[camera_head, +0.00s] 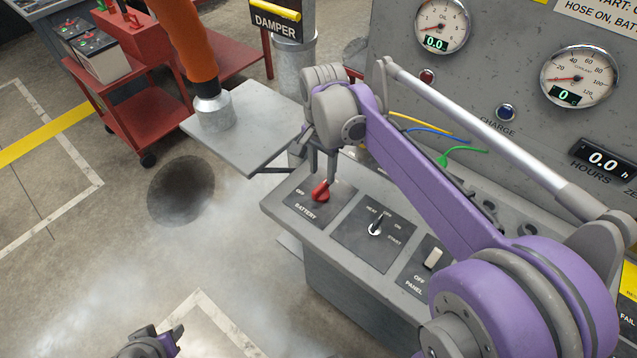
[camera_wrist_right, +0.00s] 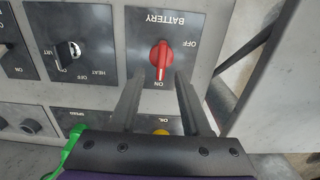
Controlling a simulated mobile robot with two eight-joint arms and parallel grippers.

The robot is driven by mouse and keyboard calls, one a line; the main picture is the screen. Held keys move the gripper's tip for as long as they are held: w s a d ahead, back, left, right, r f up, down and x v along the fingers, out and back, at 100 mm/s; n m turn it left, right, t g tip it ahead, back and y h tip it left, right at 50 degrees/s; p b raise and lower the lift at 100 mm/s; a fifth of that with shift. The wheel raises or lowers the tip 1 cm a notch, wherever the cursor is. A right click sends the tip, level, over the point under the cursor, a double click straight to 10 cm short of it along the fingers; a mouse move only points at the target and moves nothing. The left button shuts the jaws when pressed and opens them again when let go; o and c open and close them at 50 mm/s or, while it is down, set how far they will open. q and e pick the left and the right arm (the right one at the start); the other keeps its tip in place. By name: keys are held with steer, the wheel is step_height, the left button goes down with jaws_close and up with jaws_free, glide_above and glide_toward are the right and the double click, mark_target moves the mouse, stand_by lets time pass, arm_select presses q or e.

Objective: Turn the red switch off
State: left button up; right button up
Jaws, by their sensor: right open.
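The red switch (camera_head: 320,191) is a rotary knob on the BATTERY plate at the left end of the grey console; it also shows in the right wrist view (camera_wrist_right: 161,58). There its handle lies in line with the ON label, and OFF is to one side. My right gripper (camera_head: 322,179) is just over the knob, fingers pointing down. In the right wrist view its open fingers (camera_wrist_right: 160,76) lie on either side of the knob, with gaps; contact cannot be told. My left gripper (camera_head: 160,340) is partly cut off at the bottom edge, and its jaw state is unclear.
A HEAT/START key switch (camera_head: 376,228) and a white PANEL switch (camera_head: 433,258) sit to the right on the console. The gauge panel (camera_head: 510,90) rises behind. A grey plate (camera_head: 245,125) and orange hose (camera_head: 186,40) stand left.

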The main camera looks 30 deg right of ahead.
mark_target(321, 185)
step_height(321, 185, down, 6)
steer(key=shift+w+f, duration=0.1)
jaws_close()
stand_by(0.4)
